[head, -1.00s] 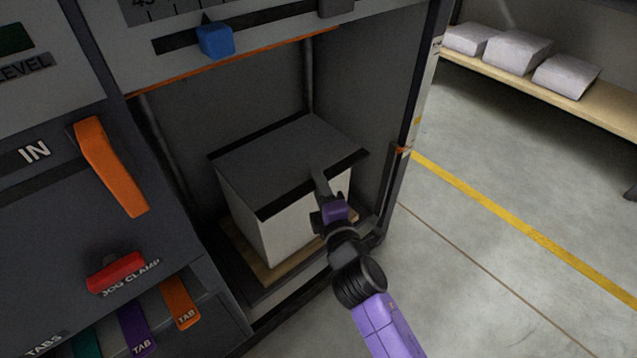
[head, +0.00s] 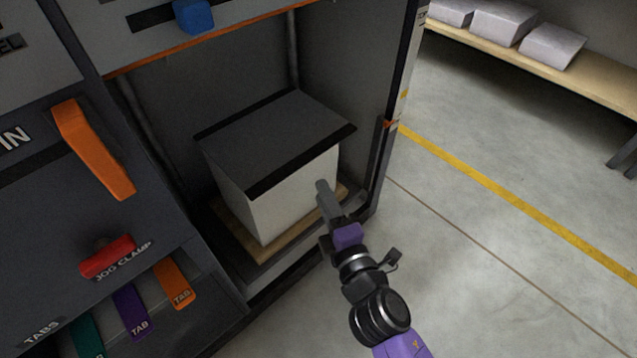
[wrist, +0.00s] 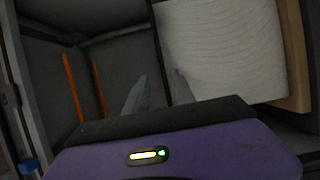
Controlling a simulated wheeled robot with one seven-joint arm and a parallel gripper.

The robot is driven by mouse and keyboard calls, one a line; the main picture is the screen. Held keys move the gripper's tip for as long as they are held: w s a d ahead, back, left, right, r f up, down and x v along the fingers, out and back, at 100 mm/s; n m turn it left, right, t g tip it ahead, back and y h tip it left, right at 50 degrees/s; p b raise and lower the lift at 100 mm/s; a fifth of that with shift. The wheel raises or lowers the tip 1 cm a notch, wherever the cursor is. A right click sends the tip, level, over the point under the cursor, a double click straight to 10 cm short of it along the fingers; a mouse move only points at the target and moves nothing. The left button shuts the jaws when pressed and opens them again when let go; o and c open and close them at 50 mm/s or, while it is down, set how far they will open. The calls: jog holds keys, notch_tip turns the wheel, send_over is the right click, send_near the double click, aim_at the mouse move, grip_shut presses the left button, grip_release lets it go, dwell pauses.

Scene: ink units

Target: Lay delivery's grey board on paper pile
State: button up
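The grey board (head: 275,122) with darker edge strips lies flat on top of the white paper pile (head: 290,199) inside the machine's bay. The pile's white side also shows in the wrist view (wrist: 222,45). My gripper (head: 322,186) is in front of the pile's right front side, below the board's edge, and holds nothing that I can see. In the wrist view its two fingertips (wrist: 158,80) stand apart with a gap between them.
The pile stands on a wooden pallet (head: 262,250) in the bay. A dark post (head: 378,170) bounds the bay on the right. An orange lever (head: 95,150) and a red jog clamp handle (head: 107,257) are at left. White paper packs (head: 552,46) lie on a shelf at back right. The floor between is clear.

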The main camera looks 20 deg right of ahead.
jog(key=shift+s, duration=0.3)
jog(key=s+f+m+g+y, duration=0.2)
jog(key=s+m, duration=0.9)
jog(key=s, duration=1.3)
jog(key=s+d+r+m+g, duration=0.1)
jog(key=s+r+m, duration=0.3)
jog(key=s+m, duration=0.2)
jog(key=v, duration=0.2)
jog(key=shift+s, duration=0.25)
jog(key=shift+r, duration=0.25)
notch_tip(320, 180, up, 31)
jog(key=p, duration=3.1)
jog(key=shift+p, duration=0.3)
